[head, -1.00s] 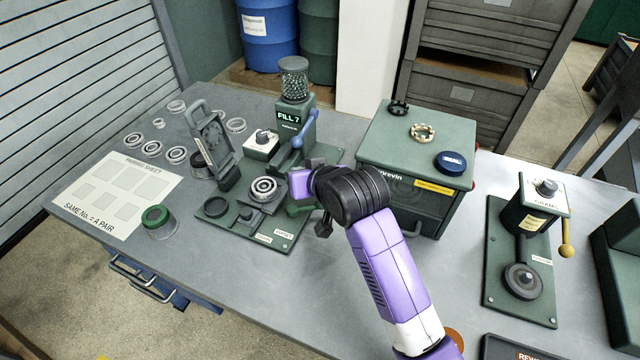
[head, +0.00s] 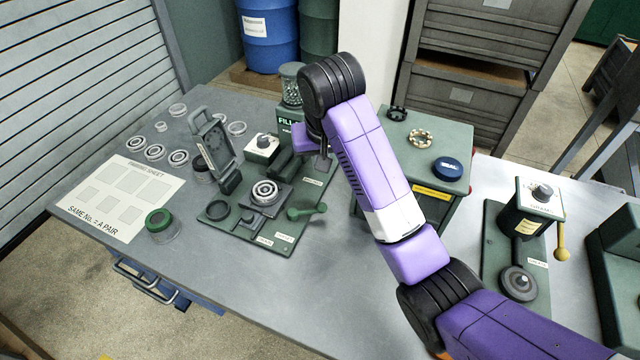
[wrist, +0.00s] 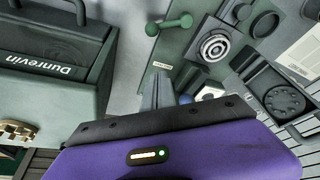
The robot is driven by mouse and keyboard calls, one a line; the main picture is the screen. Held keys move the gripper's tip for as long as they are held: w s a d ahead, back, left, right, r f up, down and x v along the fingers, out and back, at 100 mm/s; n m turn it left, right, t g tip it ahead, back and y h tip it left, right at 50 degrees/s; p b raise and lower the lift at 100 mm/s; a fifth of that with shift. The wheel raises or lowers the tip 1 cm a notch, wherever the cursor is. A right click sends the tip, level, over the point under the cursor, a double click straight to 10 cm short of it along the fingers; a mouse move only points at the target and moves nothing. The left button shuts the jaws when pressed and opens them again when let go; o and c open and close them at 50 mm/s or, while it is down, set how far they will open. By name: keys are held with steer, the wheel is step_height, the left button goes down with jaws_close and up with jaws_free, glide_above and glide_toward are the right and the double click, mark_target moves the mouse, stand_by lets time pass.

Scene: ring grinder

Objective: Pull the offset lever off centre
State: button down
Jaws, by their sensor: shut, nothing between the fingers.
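The offset lever (head: 307,211) is a green bar with rounded ends at the right edge of the green fixture plate (head: 250,232). It lies roughly sideways, its outer end pointing right. The wrist view shows it too (wrist: 168,25), ahead of the fingertips and apart from them. A bearing ring (head: 265,192) sits on the fixture's middle block. My gripper (head: 323,167) is above the back right of the plate, behind the lever in the head view. Its fingers (wrist: 160,88) are together and empty. My wrist partly covers the fingers in the head view.
The fill dispenser (head: 291,90) stands close behind my gripper, partly hidden. The green Dunrevin cabinet (head: 450,150) is to the right. The table in front of the plate is clear.

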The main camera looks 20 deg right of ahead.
mark_target(307, 211)
steer(key=p+x, duration=0.1)
steer(key=x, duration=0.8)
steer(key=shift+f, duration=0.1)
steer(key=shift+f+p, duration=0.3)
steer(key=shift+f, duration=0.05)
steer(key=shift+s+a+p, duration=0.2)
steer(key=shift+s+p, duration=0.2)
steer(key=shift+s, duration=0.65)
steer(key=shift+s+a+f, duration=0.15)
steer(key=shift+s+f, duration=0.15)
steer(key=shift+s, duration=0.5)
